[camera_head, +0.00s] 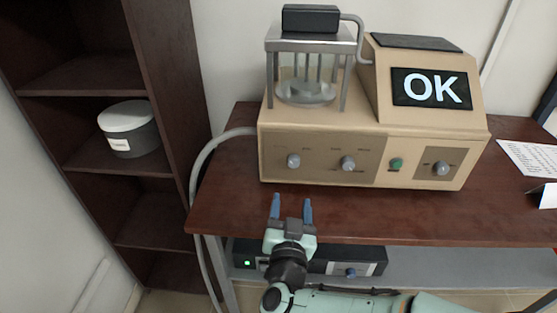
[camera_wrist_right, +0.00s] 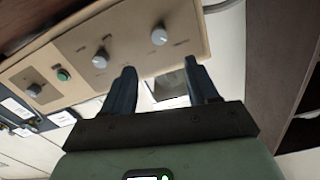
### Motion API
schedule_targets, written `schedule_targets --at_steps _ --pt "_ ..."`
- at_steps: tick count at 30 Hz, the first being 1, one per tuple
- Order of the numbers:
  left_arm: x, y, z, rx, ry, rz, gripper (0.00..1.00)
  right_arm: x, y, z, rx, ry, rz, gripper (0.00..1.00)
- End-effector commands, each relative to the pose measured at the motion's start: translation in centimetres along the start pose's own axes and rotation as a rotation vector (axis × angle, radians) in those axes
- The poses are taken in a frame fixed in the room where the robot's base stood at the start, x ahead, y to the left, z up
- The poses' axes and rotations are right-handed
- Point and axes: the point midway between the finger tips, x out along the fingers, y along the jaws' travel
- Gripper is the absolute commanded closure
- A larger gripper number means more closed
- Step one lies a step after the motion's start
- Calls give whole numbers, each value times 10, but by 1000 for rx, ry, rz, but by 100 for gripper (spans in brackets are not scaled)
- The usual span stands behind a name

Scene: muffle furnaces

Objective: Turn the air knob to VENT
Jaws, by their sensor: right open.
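The beige machine (camera_head: 320,125) stands on the table and has three grey knobs on its front. They are a left knob (camera_head: 293,161), a middle knob (camera_head: 348,163) and a right knob (camera_head: 442,168). Their labels are too small to read, so I cannot tell which is the air knob. In the wrist view the picture is turned over, with the left knob (camera_wrist_right: 158,35) and middle knob (camera_wrist_right: 100,58) beyond the fingertips. My right gripper (camera_head: 291,208) is open and empty, in front of and below the left knob, touching nothing. My left gripper is out of view.
A green button (camera_head: 396,164) sits between the middle and right knobs. The screen (camera_head: 431,89) reads OK. A glass chamber (camera_head: 308,75) is on top of the machine. A dark unit (camera_head: 345,262) lies below the table (camera_head: 400,218). A shelf with a round container (camera_head: 129,128) stands left.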

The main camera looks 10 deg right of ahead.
Motion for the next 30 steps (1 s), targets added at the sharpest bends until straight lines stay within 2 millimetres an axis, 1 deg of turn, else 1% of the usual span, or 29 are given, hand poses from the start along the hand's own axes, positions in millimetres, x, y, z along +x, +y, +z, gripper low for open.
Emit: schedule_targets --at_steps 4,8,15,18,21,25,30 --pt "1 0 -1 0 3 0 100 6 1 -2 3 4 4 41" --pt "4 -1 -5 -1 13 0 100 24 1 -1 3 5 4 41" --pt "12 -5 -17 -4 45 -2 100 76 1 0 1 4 4 41" --pt "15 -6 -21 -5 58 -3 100 96 1 0 1 4 4 41" --pt "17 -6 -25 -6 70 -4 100 112 0 0 0 4 2 41" --pt "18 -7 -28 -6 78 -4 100 126 0 -1 1 3 2 41" --pt "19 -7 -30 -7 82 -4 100 133 0 -1 1 2 1 41"
